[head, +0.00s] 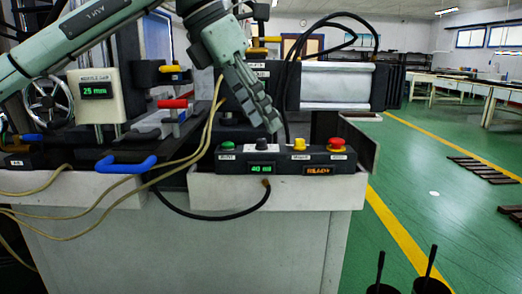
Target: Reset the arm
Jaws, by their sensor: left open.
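My left arm comes in from the upper left and bends down at the top middle. The control box has a green button (227,145), a black knob (262,143), a yellow button (299,143) and a red button (336,143). My right gripper does not show.
A machine with a blue handle (126,164), a red handle (172,103) and a gauge display (95,91) stands at the left. Yellowish cables hang in front. Green floor (430,160) lies open at the right, with work tables (470,88) farther back.

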